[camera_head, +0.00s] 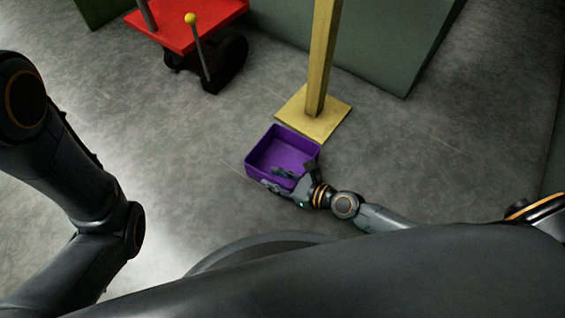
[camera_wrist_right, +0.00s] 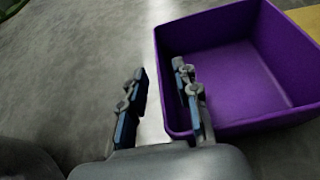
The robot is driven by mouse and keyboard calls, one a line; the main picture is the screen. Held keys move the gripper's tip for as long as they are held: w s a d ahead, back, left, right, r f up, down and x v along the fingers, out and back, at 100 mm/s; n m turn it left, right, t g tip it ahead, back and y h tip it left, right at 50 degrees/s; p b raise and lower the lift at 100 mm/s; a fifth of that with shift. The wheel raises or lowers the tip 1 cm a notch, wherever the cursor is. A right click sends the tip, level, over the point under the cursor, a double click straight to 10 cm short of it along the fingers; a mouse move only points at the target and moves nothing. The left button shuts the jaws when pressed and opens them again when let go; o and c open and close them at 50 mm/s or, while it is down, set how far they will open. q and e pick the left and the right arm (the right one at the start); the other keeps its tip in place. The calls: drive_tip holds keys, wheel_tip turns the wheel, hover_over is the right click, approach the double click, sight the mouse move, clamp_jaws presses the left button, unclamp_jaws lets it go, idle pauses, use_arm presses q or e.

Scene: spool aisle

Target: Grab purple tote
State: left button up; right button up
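The purple tote (camera_head: 284,138) is an empty open-topped box on the grey floor, and it also shows in the right wrist view (camera_wrist_right: 280,55). My right gripper (camera_head: 275,179) is at the tote's near side, with its fingers apart. In the right wrist view my right gripper (camera_wrist_right: 159,70) has one finger outside the tote and the other over the tote's inside, with the wall's rim between them. I see a gap between the outer finger and the wall; contact is not clear. My left arm shows at the left, but its gripper is out of view.
A yellow post on a square base (camera_head: 313,116) stands just behind the tote. A red wheeled cart (camera_head: 180,30) with a yellow-knobbed lever is at upper left. A large grey-green block (camera_head: 390,45) is behind the post. The floor left and right of the tote is clear.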

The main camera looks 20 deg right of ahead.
sight(266, 175)
drive_tip(key=x, duration=0.3)
drive_tip(key=shift+a, duration=0.1)
drive_tip(key=shift+c, duration=0.4)
clamp_jaws()
